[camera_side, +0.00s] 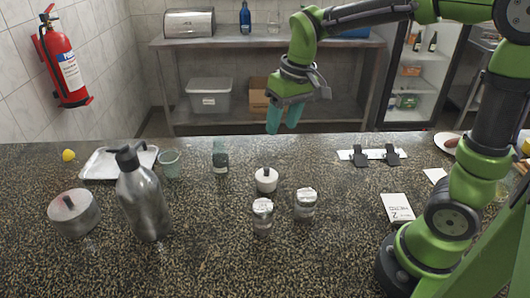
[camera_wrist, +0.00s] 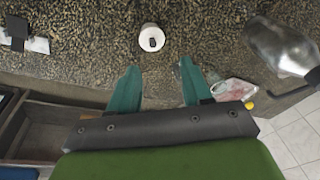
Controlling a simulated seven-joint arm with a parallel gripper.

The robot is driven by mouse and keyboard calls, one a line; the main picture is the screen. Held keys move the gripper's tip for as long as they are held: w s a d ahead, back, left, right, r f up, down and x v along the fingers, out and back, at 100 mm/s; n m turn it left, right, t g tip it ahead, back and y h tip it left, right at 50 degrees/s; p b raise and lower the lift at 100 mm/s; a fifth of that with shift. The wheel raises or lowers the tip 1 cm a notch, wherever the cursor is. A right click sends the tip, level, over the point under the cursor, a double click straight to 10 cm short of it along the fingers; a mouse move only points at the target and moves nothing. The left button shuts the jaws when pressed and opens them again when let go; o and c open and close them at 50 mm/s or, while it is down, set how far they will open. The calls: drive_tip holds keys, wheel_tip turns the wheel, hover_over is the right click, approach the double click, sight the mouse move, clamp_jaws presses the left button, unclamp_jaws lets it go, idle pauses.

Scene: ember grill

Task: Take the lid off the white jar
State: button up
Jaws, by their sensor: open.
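The white jar (camera_side: 266,184) stands upright on the speckled counter, near the middle in the side view. Its lid sits on top and has a dark knob. In the wrist view the white jar (camera_wrist: 151,42) is at top centre, seen from above with the dark knob in the middle. My gripper (camera_side: 282,128) has teal fingers pointing down, well above the counter and behind the jar. In the wrist view my gripper (camera_wrist: 160,66) is open, with nothing between its fingers, and the jar lies beyond the fingertips.
Two small glass jars (camera_side: 263,214) (camera_side: 305,203) stand in front of the white jar. Black clips (camera_side: 375,155) lie behind right.

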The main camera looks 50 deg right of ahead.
drive_tip(key=n+g, duration=0.1)
hover_over(267, 168)
drive_tip(key=s, duration=0.1)
drive_tip(key=f, duration=0.1)
drive_tip(key=n+g+h, duration=0.1)
drive_tip(key=f, duration=1)
drive_tip(key=w+f, duration=0.1)
drive_tip(key=f, duration=0.4)
drive_tip(key=shift+f, duration=0.35)
clamp_jaws()
